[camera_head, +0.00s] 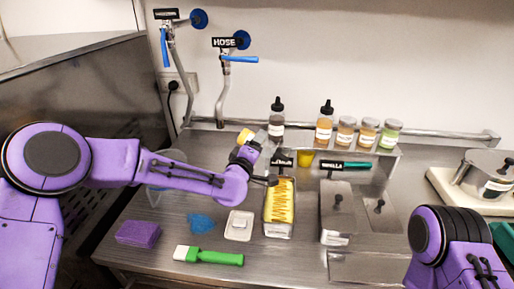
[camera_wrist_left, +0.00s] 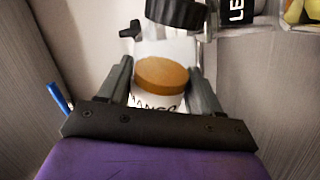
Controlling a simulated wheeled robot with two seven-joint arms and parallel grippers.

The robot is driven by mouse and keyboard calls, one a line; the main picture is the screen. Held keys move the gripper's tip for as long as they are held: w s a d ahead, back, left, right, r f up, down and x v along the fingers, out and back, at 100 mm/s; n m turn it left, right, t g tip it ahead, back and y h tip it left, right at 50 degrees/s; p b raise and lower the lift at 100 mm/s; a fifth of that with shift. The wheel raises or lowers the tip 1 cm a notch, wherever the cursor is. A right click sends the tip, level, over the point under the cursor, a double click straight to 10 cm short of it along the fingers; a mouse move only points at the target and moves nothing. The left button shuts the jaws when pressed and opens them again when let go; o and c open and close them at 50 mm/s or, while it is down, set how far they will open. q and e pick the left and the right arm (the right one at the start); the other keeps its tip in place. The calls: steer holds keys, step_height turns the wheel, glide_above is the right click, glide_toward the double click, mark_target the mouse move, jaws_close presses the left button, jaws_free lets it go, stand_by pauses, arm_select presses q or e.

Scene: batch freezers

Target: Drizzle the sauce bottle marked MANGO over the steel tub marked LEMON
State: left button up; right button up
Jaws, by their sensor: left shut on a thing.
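My left gripper (camera_head: 252,147) is shut on the sauce bottle (camera_head: 246,135), above the back of a steel tub (camera_head: 278,230). In the left wrist view the bottle (camera_wrist_left: 160,104) carries a white label reading MANGO, and its round orange-brown end (camera_wrist_left: 161,72) shows between the fingers (camera_wrist_left: 160,66). The tub holds yellow ice cream (camera_head: 281,196) with orange zigzag lines of sauce on it. Its black sign (camera_head: 282,158) is partly hidden; a sign starting with LE (camera_wrist_left: 236,11) shows in the left wrist view. The bottle's nozzle is hidden. My right gripper is out of view.
A VANILLA sign (camera_head: 332,165) stands behind lidded steel tubs (camera_head: 338,222) on the right. Capped bottles (camera_head: 277,120) and jars (camera_head: 367,133) line the back shelf. A green brush (camera_head: 215,257), purple sponge (camera_head: 138,233), blue cloth (camera_head: 200,222) and white container (camera_head: 239,225) lie in front.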

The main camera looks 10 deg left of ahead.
arm_select(q)
steer(key=shift+d+r, duration=0.1)
steer(key=shift+r, duration=0.05)
step_height(320, 180, up, 2)
steer(key=n, duration=0.4)
steer(key=shift+r+n, duration=0.2)
steer(key=shift+n, duration=0.1)
steer(key=shift+r+n+b, duration=0.35)
steer(key=shift+r+n, duration=0.4)
steer(key=shift+n, duration=0.4)
steer(key=shift+r+n+b, duration=0.3)
steer(key=shift+r+n, duration=0.45)
steer(key=shift+n, duration=0.4)
